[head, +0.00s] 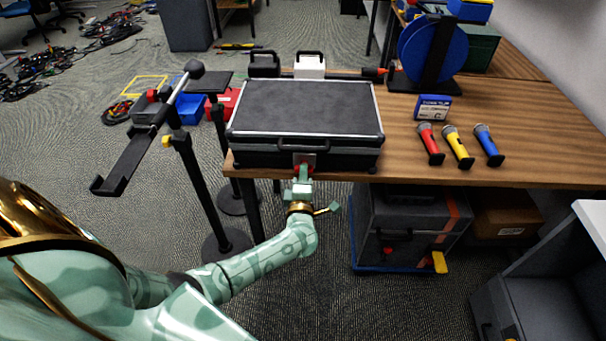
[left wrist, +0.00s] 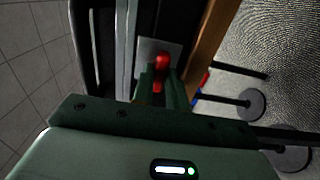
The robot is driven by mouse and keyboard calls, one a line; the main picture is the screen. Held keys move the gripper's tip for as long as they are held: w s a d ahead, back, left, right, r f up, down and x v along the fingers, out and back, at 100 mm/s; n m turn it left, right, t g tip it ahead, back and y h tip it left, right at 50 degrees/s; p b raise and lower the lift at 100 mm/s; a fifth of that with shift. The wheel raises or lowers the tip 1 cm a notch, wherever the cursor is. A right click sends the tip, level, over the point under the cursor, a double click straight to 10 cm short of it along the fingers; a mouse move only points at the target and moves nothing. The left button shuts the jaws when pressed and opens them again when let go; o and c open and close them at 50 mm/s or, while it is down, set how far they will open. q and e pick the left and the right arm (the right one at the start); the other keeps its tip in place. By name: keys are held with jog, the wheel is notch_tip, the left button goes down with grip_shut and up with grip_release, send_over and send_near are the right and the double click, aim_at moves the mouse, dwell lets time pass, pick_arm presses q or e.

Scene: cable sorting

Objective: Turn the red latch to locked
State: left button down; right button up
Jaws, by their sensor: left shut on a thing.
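The red latch (head: 304,158) sits on a grey plate on the front face of a closed black case (head: 305,106), below the case's handle. My left gripper (head: 302,176) reaches up to it from the front, with its fingers on the latch. In the left wrist view the red latch (left wrist: 162,62) shows between the tips of my left gripper (left wrist: 163,78), which is shut on it. The fingers cover part of the latch, so I cannot tell its exact turn. My right gripper is not in view.
The case lies at the front left edge of a wooden table (head: 540,135). Red, yellow (head: 458,145) and blue microphones and a blue cable reel (head: 432,50) are on its right. A stand (head: 190,145) rises left of the case. A grey box (head: 412,225) is under the table.

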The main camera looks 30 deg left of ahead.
pick_arm(q)
jog(key=shift+f, duration=0.15)
jog(key=c, duration=1.4)
grip_release()
jog(key=p+v, duration=0.2)
jog(key=v, duration=1.4)
jog(key=shift+s+p, duration=0.25)
jog(key=shift+p, duration=0.05)
